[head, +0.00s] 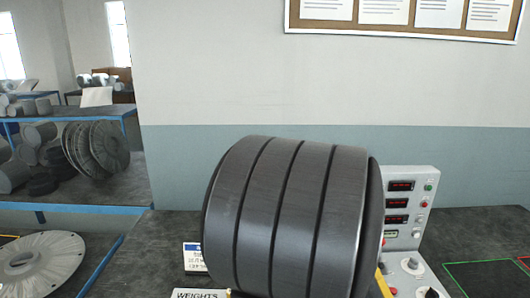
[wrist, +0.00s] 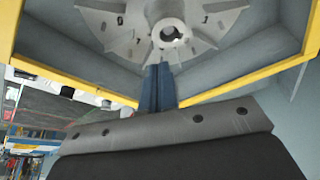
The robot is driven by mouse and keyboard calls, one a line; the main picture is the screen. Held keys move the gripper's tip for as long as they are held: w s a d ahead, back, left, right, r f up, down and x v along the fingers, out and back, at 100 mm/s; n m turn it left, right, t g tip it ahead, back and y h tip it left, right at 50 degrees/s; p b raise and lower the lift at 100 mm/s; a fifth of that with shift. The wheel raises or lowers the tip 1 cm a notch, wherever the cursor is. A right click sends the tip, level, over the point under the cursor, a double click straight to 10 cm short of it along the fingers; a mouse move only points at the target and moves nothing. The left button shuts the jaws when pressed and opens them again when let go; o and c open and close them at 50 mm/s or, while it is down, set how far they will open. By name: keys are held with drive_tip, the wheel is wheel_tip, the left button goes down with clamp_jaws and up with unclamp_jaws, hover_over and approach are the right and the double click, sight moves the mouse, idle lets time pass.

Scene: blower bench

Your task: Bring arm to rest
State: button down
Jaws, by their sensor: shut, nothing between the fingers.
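My gripper (wrist: 159,70) shows in the wrist view as two dark blue fingers, pressed together above a grey plate. Nothing shows between them. Beyond the fingertips is a grey bladed wheel (wrist: 228,20) with a round open hub. Its distance from the fingertips is hard to judge. In the head view, a large dark cylinder with grooves (head: 275,215) fills the lower middle. I cannot tell whether it is part of my arm. My gripper does not show in the head view.
Yellow-edged grey panels (wrist: 245,82) flank the fingers. In the head view, a control panel (head: 410,180) with red displays stands right of the cylinder. A WEIGHTS label (head: 200,294) is at the lower edge. A grey disc (head: 40,262) lies far left. The dark bench (head: 470,225) is partly clear at right.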

drive_tip(key=w, duration=2.1)
drive_tip(key=shift+w, duration=0.3)
drive_tip(key=c, duration=1.2)
unclamp_jaws()
drive_tip(key=shift+d, duration=0.1)
drive_tip(key=o, duration=1.1)
drive_tip(key=d+r+m, duration=0.1)
drive_tip(key=d, duration=0.1)
drive_tip(key=s+d+r+m, duration=0.1)
drive_tip(key=d+r, duration=0.1)
drive_tip(key=s+d+r+m, duration=0.1)
drive_tip(key=d, duration=0.2)
drive_tip(key=shift+s+d+r+m, duration=0.1)
drive_tip(key=shift+r+m, duration=0.05)
drive_tip(key=shift+m, duration=0.25)
drive_tip(key=shift+o, duration=0.5)
drive_tip(key=s+d+r+m, duration=0.8)
drive_tip(key=d+r+m, duration=0.1)
drive_tip(key=d, duration=0.4)
drive_tip(key=shift+s+d+r+y, duration=0.25)
drive_tip(key=shift+s+r+y, duration=0.1)
drive_tip(key=shift+r, duration=0.15)
drive_tip(key=x, duration=0.9)
drive_tip(key=shift+f, duration=0.3)
drive_tip(key=shift+w, duration=0.15)
drive_tip(key=v, duration=1)
